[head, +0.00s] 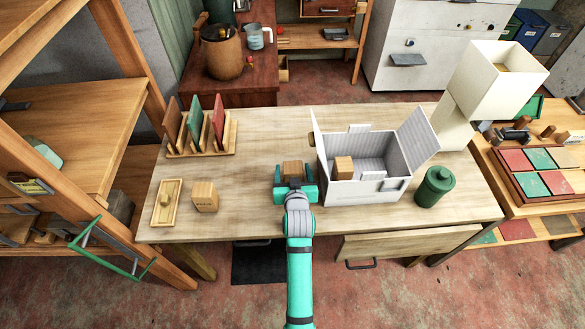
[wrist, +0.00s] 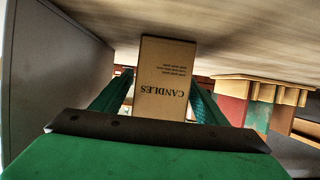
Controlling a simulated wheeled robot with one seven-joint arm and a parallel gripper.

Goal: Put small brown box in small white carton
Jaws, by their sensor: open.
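A small brown box (head: 293,169) stands on the wooden table between the fingers of my gripper (head: 294,185). In the wrist view the same box (wrist: 166,80) shows the word CANDLES and lies between the two green fingers (wrist: 165,100), which are open around it. I cannot tell whether either finger touches it. The small white carton (head: 360,185) stands open on the table just right of my gripper, its flaps spread. Another brown box (head: 343,167) is inside it at the left. A third brown box (head: 205,197) stands left of my gripper.
A wooden tray (head: 165,203) lies at the table's left, and a rack with coloured boards (head: 202,140) stands behind it. A green canister (head: 435,186) and a tall white box-shaped object (head: 475,95) stand right of the carton. The front middle of the table is clear.

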